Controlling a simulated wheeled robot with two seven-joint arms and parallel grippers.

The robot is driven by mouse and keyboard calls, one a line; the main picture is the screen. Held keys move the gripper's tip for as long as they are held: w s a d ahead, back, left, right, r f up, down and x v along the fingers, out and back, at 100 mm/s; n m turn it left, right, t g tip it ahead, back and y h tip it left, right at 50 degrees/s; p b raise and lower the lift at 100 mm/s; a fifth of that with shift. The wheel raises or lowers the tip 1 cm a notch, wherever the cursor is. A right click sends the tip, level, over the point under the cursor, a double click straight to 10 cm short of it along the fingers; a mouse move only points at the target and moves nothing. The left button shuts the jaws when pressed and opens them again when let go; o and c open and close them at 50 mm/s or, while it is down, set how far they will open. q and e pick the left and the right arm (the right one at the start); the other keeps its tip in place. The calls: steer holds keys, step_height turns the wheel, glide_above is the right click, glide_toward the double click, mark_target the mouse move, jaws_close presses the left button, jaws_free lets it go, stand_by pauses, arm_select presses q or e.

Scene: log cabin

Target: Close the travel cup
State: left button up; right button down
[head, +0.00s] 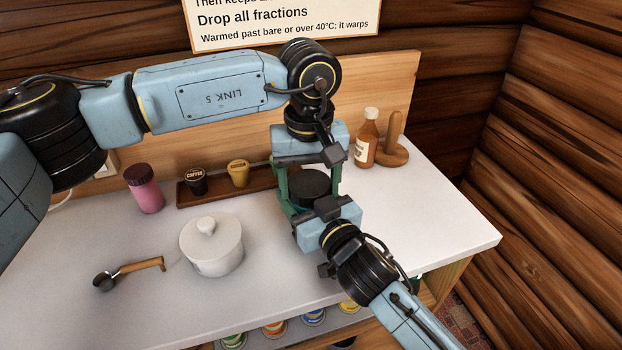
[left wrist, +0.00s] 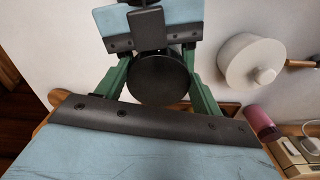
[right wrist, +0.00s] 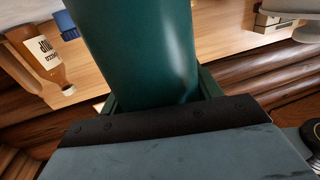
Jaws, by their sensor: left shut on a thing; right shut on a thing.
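The black round lid (head: 311,184) of the travel cup is seen from above in the head view, between my two grippers. My left gripper (head: 309,178) reaches down from behind and is shut on the lid; its green fingers flank the lid in the left wrist view (left wrist: 160,82). The dark green cup body (right wrist: 140,45) fills the upper middle of the right wrist view. My right gripper (right wrist: 158,92) is shut on this body from the front right. Fingers hide the joint between lid and body, so I cannot tell whether the lid is seated.
Behind are a pink jar (head: 144,190), a brown tray (head: 212,198) with two small cups, a bottle (head: 366,138) and a wooden stand (head: 392,145). The counter's right is clear.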

arm_select(q)
steer(key=shift+f, duration=0.1)
steer(key=o, duration=1.2)
steer(key=shift+r, duration=0.2)
steer(key=shift+r, duration=2.25)
steer(key=shift+o, duration=0.3)
steer(key=shift+w, duration=0.1)
